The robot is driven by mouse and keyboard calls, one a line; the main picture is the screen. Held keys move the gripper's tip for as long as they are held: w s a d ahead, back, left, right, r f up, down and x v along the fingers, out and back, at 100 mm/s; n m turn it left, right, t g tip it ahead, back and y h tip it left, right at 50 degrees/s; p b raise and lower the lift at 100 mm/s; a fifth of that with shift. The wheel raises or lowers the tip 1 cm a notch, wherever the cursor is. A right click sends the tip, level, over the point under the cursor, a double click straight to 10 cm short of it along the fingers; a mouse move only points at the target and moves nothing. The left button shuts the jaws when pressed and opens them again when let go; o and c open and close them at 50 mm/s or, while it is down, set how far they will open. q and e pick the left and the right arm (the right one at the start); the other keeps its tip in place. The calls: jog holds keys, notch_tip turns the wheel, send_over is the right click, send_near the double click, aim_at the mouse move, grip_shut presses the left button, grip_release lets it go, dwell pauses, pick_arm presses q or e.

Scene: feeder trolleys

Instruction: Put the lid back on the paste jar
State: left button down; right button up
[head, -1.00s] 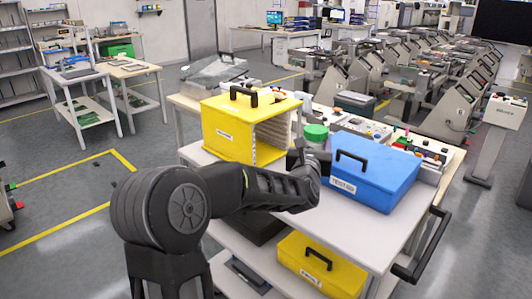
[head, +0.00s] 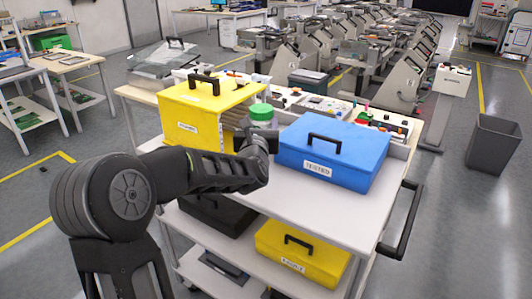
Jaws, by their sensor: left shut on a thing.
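The paste jar (head: 264,124) is a pale, see-through pot at the trolley's middle, between the yellow case and the blue case. The green lid (head: 261,111) shows at its top; I cannot tell whether it is seated or only resting there. My left gripper (head: 257,141) reaches in from the left, just in front of and below the jar. It is shut, apparently on the jar's lower part, but its fingertips are largely hidden by my own wrist. My right gripper is not in view.
A yellow case (head: 195,122) stands left of the jar, and a blue case (head: 335,152) labelled TESTED stands right. The white trolley top (head: 300,195) is clear in front. A black push handle (head: 402,222) is at right. Another yellow case (head: 300,255) sits below.

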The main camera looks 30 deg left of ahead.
pick_arm(q)
jog(key=shift+f+p, duration=0.45)
jog(key=shift+f, duration=2.3)
jog(key=shift+f+p, duration=0.35)
jog(key=shift+f, duration=1.55)
jog(key=shift+c, duration=2.1)
grip_release()
jog(key=shift+s+d+f, duration=0.1)
jog(key=shift+s+d, duration=0.2)
jog(key=shift+s, duration=0.2)
jog(key=b+v, duration=0.3)
jog(key=v, duration=0.7)
jog(key=shift+s+d, duration=0.2)
jog(key=shift+s, duration=0.15)
